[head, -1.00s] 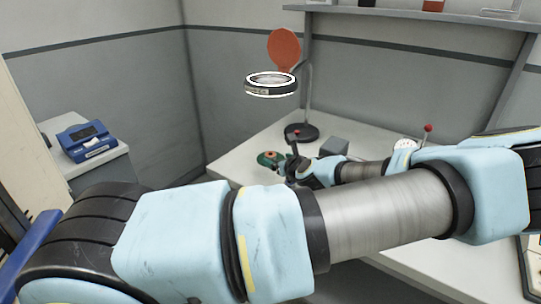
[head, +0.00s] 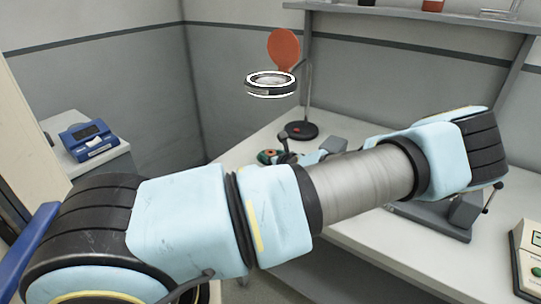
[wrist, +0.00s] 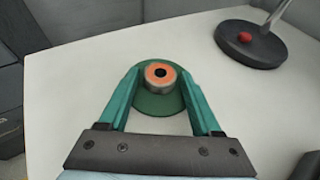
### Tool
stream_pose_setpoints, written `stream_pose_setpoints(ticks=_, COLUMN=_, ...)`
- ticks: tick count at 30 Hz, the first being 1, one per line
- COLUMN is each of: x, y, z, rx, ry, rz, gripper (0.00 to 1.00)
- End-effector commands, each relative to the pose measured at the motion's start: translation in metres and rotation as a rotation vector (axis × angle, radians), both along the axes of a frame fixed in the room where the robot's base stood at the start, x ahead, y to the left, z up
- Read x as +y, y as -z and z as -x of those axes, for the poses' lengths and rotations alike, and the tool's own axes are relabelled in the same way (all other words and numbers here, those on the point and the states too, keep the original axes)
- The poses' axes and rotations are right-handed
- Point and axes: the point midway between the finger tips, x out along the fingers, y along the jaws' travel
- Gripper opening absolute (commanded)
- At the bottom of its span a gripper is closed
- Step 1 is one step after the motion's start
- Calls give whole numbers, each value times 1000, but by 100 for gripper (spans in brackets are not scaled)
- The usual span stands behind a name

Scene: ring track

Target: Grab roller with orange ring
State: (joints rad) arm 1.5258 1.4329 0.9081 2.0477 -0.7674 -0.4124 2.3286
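The roller with the orange ring (wrist: 160,76) stands on the white table in the wrist view. It has an orange ring on top around a dark centre, a grey metal side and a wide green base. In the head view its green and orange part (head: 267,156) shows at the table's left edge. My gripper (wrist: 161,72) has its two teal fingers spread, one on each side of the roller. I cannot tell whether they touch it or how high they are. In the head view my arm hides much of the gripper.
A stand with a round black base (wrist: 250,43) and a red knob is right of the roller; it carries a red-orange disc (head: 284,48). A black-and-white ring (head: 270,84) shows before it. A grey device (head: 435,218) sits on the table at right. A blue device (head: 87,140) stands at left.

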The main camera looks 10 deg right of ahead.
Motion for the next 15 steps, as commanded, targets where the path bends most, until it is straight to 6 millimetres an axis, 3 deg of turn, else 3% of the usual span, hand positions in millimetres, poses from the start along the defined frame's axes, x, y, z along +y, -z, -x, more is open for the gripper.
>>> stream_pose_setpoints(ticks=2, x=0, y=0, z=0, rx=0, ry=0, rz=0, gripper=55)
stream_pose_setpoints(ticks=15, x=0, y=0, z=0, rx=0, ry=0, rz=0, gripper=6)
